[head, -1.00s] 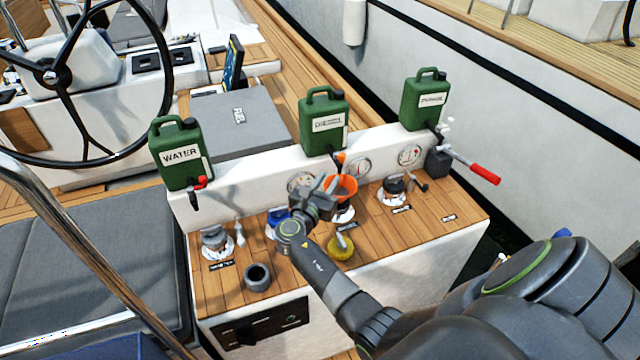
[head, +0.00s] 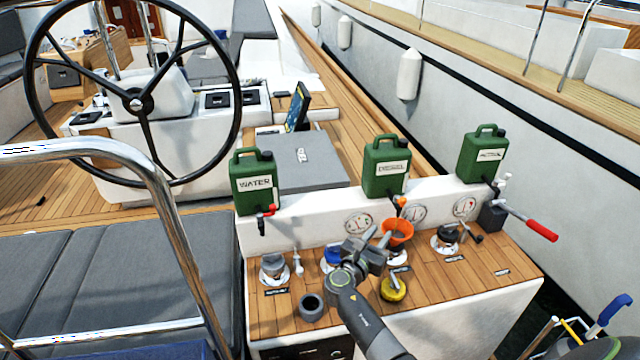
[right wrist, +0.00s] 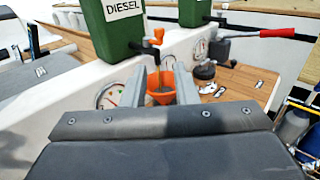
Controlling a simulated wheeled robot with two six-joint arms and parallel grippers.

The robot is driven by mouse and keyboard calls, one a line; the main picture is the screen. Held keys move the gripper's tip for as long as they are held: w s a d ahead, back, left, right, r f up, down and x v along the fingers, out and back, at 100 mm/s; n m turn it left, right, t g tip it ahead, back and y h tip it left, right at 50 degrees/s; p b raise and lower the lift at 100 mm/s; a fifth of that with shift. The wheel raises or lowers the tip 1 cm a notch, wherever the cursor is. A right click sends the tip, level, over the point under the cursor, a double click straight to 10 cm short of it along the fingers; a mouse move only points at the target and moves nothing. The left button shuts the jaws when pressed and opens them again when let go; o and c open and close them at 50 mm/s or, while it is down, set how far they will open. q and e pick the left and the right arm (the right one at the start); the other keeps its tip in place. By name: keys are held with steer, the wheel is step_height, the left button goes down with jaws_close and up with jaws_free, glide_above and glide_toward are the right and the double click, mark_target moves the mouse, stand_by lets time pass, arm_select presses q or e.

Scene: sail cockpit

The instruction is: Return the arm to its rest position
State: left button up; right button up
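My right gripper (head: 372,238) is over the teak-topped console, just left of the orange funnel (head: 397,233). Its two fingers stand apart. In the right wrist view the funnel (right wrist: 161,90) shows in the gap between the fingers (right wrist: 161,88), beyond them, and the gripper appears empty. The funnel stands upright in a deck fitting below the green diesel can (head: 386,168). My right forearm reaches in from the bottom of the head view and hides part of the console. My left gripper is not in view.
Green water can (head: 255,182) and a third can (head: 482,154) stand along the white ledge. A red-handled lever (head: 541,230) sticks out at right. A yellow cap (head: 394,289) and dark cup (head: 312,307) sit near the arm. A steel rail (head: 165,220) and steering wheel (head: 137,104) are left.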

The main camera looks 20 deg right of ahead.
steer(key=s+f+m+g+y, duration=0.35)
steer(key=s+m, duration=0.35)
steer(key=s, duration=0.3)
steer(key=s+f+m+g+y, duration=0.2)
steer(key=s+f+m, duration=0.2)
steer(key=s+m, duration=0.45)
steer(key=s+a+r+m+y, duration=0.2)
steer(key=s+a+m+y, duration=0.25)
steer(key=s, duration=0.45)
steer(key=s+a+r+m+y, duration=0.1)
steer(key=s+a+m+y, duration=0.2)
steer(key=s+a+m, duration=0.45)
steer(key=s+d+f+n+g+b, duration=0.1)
steer(key=d+f+n+g+b, duration=0.15)
steer(key=f, duration=2.45)
steer(key=s+f+y, duration=0.1)
steer(key=s+f, duration=1.4)
steer(key=f, duration=0.1)
steer(key=shift+a+f+b, duration=0.35)
steer(key=shift+a, duration=0.05)
